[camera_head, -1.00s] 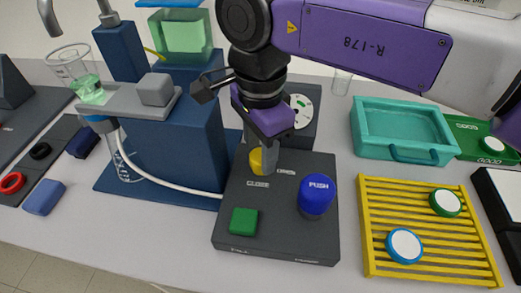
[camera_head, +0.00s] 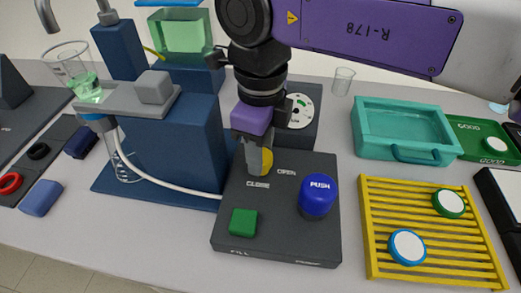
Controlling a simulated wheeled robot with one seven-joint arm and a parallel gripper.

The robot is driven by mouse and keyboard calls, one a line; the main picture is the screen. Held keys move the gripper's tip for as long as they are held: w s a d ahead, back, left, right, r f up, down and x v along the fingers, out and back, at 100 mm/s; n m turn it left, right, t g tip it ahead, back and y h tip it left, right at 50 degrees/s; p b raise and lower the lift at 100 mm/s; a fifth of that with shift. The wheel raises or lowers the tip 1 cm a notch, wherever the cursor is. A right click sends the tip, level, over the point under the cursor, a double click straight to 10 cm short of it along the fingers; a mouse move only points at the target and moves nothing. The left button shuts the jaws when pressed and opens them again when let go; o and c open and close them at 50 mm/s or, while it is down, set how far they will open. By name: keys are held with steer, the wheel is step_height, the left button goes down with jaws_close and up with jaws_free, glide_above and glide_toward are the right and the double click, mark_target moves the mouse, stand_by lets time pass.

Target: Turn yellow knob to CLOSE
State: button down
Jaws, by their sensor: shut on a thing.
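The yellow knob (camera_head: 267,161) sits at the back left of the dark control panel (camera_head: 290,235), between the CLOSE and OPEN labels. My gripper (camera_head: 258,162) comes down from above and is shut on the yellow knob, with a grey finger covering part of it. The knob's exact pointing direction is hidden by the finger. The CLOSE label (camera_head: 258,185) lies in front of the knob and the OPEN label (camera_head: 286,173) lies to its right.
A blue PUSH button (camera_head: 317,195) and a green FILL button (camera_head: 243,222) stand on the same panel. A blue stand (camera_head: 175,140) with a white tube is close on the left. A round dial (camera_head: 301,110) is behind. A yellow rack (camera_head: 379,232) and teal tray (camera_head: 402,152) are right.

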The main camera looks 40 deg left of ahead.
steer(key=shift+r+m, duration=0.1)
steer(key=shift+m, duration=1.1)
steer(key=c, duration=0.9)
jaws_free()
steer(key=shift+o, duration=0.2)
steer(key=shift+r, duration=3.9)
